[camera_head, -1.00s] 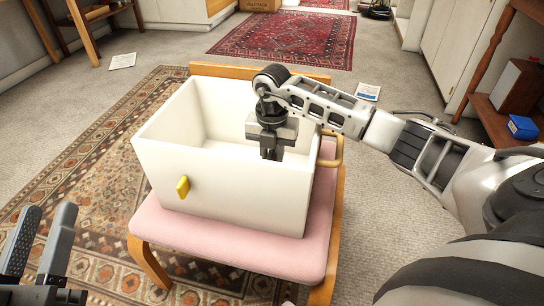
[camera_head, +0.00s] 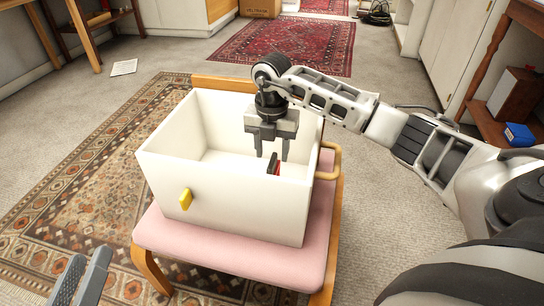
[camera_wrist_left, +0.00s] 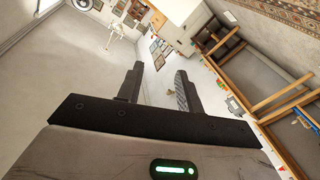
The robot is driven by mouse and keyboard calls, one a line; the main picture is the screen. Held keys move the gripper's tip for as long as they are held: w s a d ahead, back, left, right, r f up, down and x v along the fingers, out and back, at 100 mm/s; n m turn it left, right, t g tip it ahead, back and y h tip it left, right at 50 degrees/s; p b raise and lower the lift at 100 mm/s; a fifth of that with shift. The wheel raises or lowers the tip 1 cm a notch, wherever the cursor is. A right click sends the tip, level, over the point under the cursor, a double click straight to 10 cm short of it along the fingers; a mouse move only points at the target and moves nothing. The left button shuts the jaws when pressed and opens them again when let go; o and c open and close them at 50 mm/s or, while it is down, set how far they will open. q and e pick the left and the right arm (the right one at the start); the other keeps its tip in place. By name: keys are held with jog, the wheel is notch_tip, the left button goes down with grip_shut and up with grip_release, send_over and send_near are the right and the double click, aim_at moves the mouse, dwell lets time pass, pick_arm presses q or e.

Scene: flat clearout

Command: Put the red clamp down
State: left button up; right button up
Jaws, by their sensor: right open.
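The red clamp (camera_head: 273,164) shows as a small red and black piece inside the white bin (camera_head: 225,205), near its right side. The bin's front wall hides its lower part. My right gripper (camera_head: 272,156) is over the bin with its two fingers spread apart, and the clamp shows between and just below the fingertips. I cannot tell whether it touches a finger. My left gripper (camera_head: 85,275) is at the lower left, away from the bin. In the left wrist view its fingers (camera_wrist_left: 158,85) are apart with nothing between them.
The bin stands on a chair with a pink seat (camera_head: 235,258). A patterned rug (camera_head: 100,180) lies under the chair. A wooden shelf with a blue box (camera_head: 518,134) stands right.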

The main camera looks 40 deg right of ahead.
notch_tip(320, 180, up, 5)
jog(key=shift+r+p, duration=0.2)
jog(key=shift+p, duration=0.65)
pick_arm(q)
jog(key=shift+s+a+f+g+y, duration=0.1)
jog(key=shift+s+f+g+y, duration=0.25)
jog(key=shift+f+g+y, duration=0.3)
pick_arm(e)
jog(key=shift+r, duration=0.6)
